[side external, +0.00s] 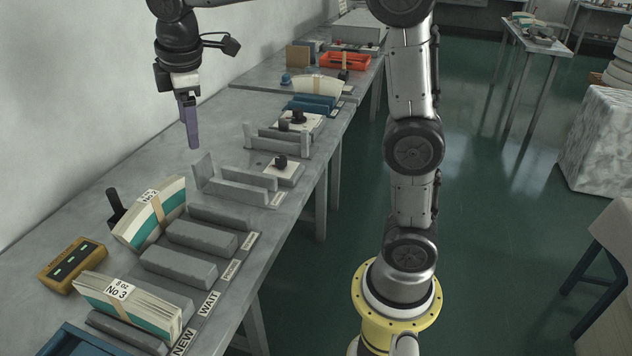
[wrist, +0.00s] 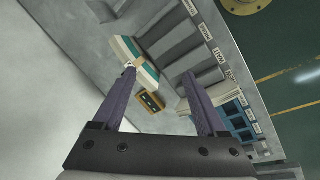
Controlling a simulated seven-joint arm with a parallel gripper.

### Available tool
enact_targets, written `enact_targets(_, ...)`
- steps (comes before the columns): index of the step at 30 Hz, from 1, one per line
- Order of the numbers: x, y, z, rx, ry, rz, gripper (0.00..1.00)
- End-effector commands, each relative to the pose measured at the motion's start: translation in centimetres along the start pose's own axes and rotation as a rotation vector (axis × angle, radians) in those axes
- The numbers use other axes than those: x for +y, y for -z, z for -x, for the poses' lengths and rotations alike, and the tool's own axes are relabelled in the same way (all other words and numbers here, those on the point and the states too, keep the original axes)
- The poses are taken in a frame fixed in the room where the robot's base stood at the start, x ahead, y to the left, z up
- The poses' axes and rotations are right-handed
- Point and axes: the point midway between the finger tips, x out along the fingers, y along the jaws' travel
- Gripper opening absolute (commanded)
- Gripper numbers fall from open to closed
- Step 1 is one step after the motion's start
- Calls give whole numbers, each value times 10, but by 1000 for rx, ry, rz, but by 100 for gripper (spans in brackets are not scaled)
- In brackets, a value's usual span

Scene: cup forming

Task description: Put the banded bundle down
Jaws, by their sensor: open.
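A banded bundle of white and teal cup blanks marked No 2 (side external: 150,213) lies tilted at the wall side of the grey slotted blocks, with a tan band around its middle. It also shows in the wrist view (wrist: 135,60), beyond the left fingertip. A second bundle, marked No 3 (side external: 128,303), sits at the near end by the NEW label. My gripper (side external: 191,140) is above the table, farther back than both bundles and apart from them. Its purple fingers are open, with nothing held between them in the wrist view (wrist: 160,75).
A yellow device (side external: 72,264) lies left of the bundles and a dark post (side external: 115,205) stands behind No 2. Grey blocks (side external: 202,237) line the table's front edge. Grey fixtures (side external: 240,185), another banded stack (side external: 317,85) and an orange tray (side external: 345,61) stand farther back.

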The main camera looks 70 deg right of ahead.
Motion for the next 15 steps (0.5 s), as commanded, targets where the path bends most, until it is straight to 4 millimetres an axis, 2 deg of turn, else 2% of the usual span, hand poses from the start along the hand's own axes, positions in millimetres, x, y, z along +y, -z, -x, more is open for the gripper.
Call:
enact_targets(1, -14, -16, 10, 26, -6, -62, 75)
enact_targets(6, -65, -64, 26, 110, -5, -286, 75)
enact_targets(11, -116, -106, 24, 189, 8, -500, 75)
enact_targets(15, -156, -135, 13, 248, 25, -667, 75)
